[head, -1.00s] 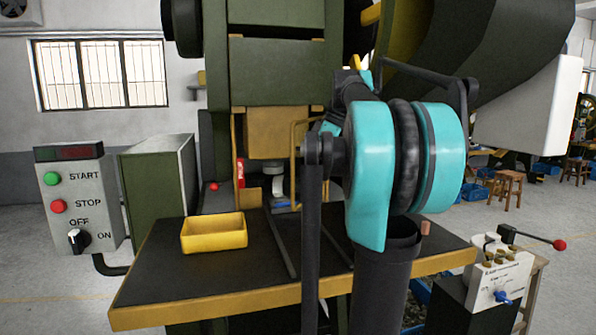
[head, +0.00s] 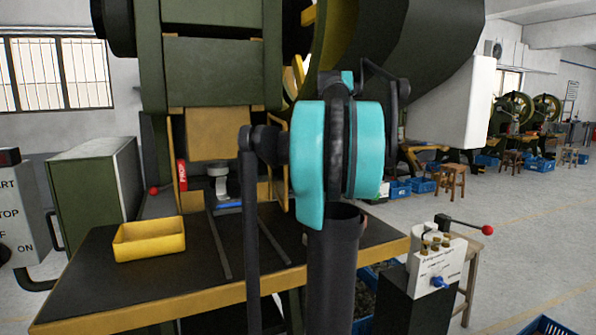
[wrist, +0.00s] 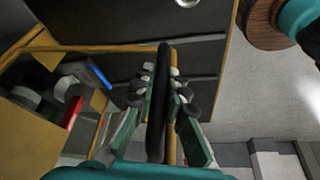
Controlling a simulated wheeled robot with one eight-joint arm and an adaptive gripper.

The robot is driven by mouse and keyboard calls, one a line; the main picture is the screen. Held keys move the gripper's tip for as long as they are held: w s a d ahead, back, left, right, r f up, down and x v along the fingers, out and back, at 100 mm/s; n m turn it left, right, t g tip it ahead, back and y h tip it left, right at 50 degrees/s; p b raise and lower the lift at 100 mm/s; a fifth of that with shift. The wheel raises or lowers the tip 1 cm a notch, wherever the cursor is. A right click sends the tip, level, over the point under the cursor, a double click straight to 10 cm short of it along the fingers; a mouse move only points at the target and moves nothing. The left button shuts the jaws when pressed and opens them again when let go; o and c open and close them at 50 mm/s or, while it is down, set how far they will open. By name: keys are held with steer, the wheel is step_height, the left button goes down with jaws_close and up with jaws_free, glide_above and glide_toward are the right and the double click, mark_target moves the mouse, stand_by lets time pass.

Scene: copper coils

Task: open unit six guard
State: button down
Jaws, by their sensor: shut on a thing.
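The unit's guard is a yellow bar frame (head: 283,135) on the press front, partly hidden behind my arm in the head view. In the wrist view its yellow top bar (wrist: 105,48) runs across to an upright side with a black bar (wrist: 158,125). My gripper (wrist: 162,78) has its fingers on both sides of this black bar and is shut on it. The head view does not show the gripper, as my teal and black arm covers that spot.
A black table (head: 90,275) with a yellow edge stands before the press, with a yellow tray (head: 149,239) on it. A control box with a red-knobbed lever (head: 437,262) stands at right. A green cabinet (head: 95,195) is at left. Open floor lies at far right.

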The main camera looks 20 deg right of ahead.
steer(key=c, duration=1.5)
jaws_free()
steer(key=shift+c, duration=0.2)
steer(key=shift+r, duration=0.1)
step_height(320, 180, up, 10)
steer(key=shift+f, duration=0.2)
steer(key=shift+r, duration=0.1)
steer(key=shift+s, duration=0.1)
